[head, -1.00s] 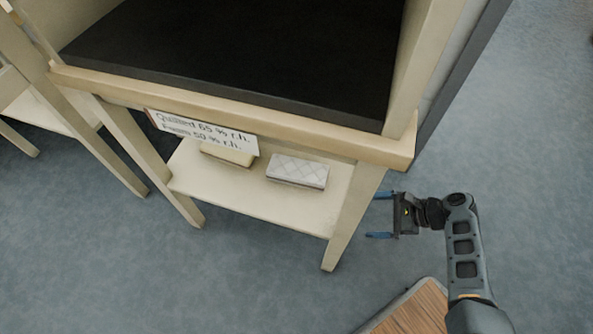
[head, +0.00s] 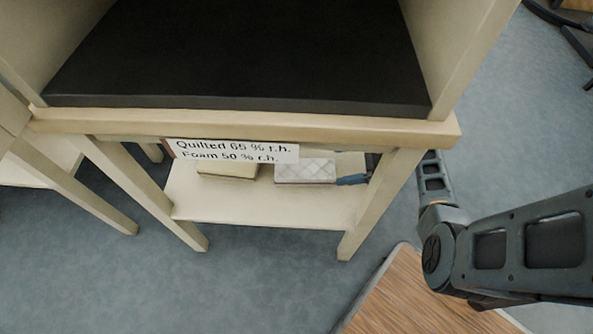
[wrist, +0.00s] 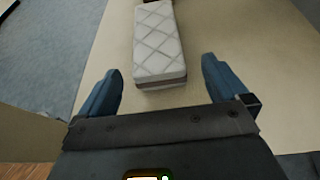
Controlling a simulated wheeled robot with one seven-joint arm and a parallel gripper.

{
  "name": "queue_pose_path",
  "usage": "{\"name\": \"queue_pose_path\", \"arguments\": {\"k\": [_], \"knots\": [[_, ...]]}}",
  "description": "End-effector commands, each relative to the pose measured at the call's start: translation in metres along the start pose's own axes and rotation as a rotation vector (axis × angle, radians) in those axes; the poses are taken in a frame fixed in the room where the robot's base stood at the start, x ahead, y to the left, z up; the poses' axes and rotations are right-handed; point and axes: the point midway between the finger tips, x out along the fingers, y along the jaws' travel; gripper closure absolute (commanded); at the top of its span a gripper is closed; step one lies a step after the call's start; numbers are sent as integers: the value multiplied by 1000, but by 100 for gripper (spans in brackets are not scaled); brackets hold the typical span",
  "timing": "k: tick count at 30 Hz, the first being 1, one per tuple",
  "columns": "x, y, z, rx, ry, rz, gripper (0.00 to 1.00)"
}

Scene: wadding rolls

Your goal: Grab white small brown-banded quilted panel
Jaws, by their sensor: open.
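The white quilted panel (head: 305,171) lies on the lower shelf, right of the middle. In the wrist view the panel (wrist: 158,45) points its short end at my gripper, and a brown band shows low on that end. My gripper (wrist: 162,85) is open, with one blue finger on each side of the panel's near end line. The panel's near end is at about the fingertips, between them; I cannot tell if anything touches. In the head view a blue finger (head: 352,180) shows at the panel's right end; the rest of the gripper is hidden behind the shelf leg.
A yellowish foam block (head: 226,171) lies left of the panel on the lower shelf (head: 270,208). A label sign (head: 230,151) hangs above and partly covers the view. The right front leg (head: 380,205) stands close to my arm.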

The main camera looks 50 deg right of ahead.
Motion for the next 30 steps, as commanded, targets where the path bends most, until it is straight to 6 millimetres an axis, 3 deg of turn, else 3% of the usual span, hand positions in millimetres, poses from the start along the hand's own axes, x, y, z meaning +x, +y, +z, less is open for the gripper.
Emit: {"name": "queue_pose_path", "arguments": {"k": [15, 25, 30], "knots": [[63, 4, 3, -1, 1, 1, 0], [68, 4, 4, -1, 0, 0, 1], [68, 4, 4, -1, 0, 0, 17]]}}
